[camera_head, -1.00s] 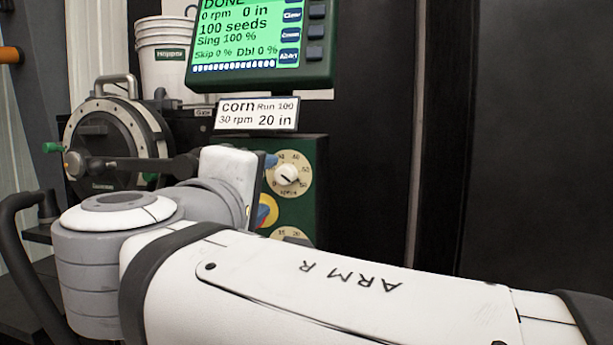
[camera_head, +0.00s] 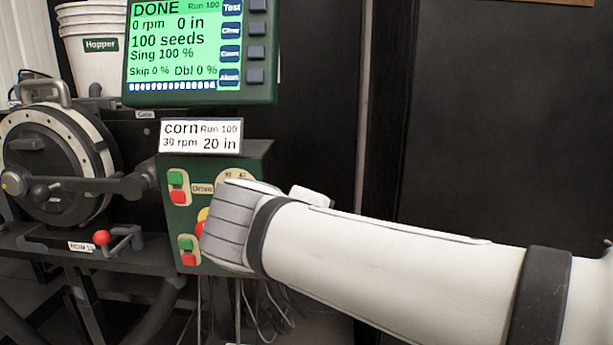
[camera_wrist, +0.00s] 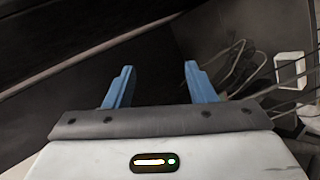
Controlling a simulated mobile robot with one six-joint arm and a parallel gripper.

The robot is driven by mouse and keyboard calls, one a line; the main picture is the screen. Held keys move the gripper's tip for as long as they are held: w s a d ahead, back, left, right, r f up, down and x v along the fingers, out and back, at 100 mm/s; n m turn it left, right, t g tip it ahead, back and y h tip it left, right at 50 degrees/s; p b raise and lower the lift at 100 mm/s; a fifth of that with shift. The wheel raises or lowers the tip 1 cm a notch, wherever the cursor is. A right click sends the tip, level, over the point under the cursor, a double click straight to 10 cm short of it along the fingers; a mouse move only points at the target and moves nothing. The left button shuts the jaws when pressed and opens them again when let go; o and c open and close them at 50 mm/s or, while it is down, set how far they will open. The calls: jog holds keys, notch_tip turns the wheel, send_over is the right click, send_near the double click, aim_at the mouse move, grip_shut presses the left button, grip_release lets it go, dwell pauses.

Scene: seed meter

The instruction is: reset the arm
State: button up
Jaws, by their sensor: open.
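My gripper (camera_wrist: 157,86) shows in the wrist view with its two blue fingers spread apart and nothing between them. Beyond the fingers are a dark panel and loose cables. In the head view my white arm reaches in from the right, and its grey joint covers part of the green control box (camera_head: 184,227). The gripper itself cannot be made out in the head view.
The monitor (camera_head: 198,50) reads DONE, 100 seeds. Below it is a corn card (camera_head: 200,137). The seed meter (camera_head: 50,165), a red-knobbed lever (camera_head: 101,237) and the hopper bucket (camera_head: 95,45) stand at left. Cables (camera_wrist: 240,75) hang near my gripper. A dark panel (camera_head: 490,120) fills the right.

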jog(key=s+d+r+m+g+y+p, duration=0.1)
jog(key=s+d+m+g+y+p, duration=0.1)
jog(key=s+d+m+g+p, duration=0.2)
jog(key=s+d+r+m+g+y+p, duration=0.1)
jog(key=s+d+m+p, duration=0.5)
jog(key=p, duration=1.1)
jog(key=d+m+g+y, duration=0.1)
jog(key=d+g, duration=0.1)
jog(key=d, duration=0.1)
jog(key=shift+s+d+m+g, duration=0.2)
jog(key=shift+d+m+g, duration=0.1)
jog(key=shift+d+g, duration=0.1)
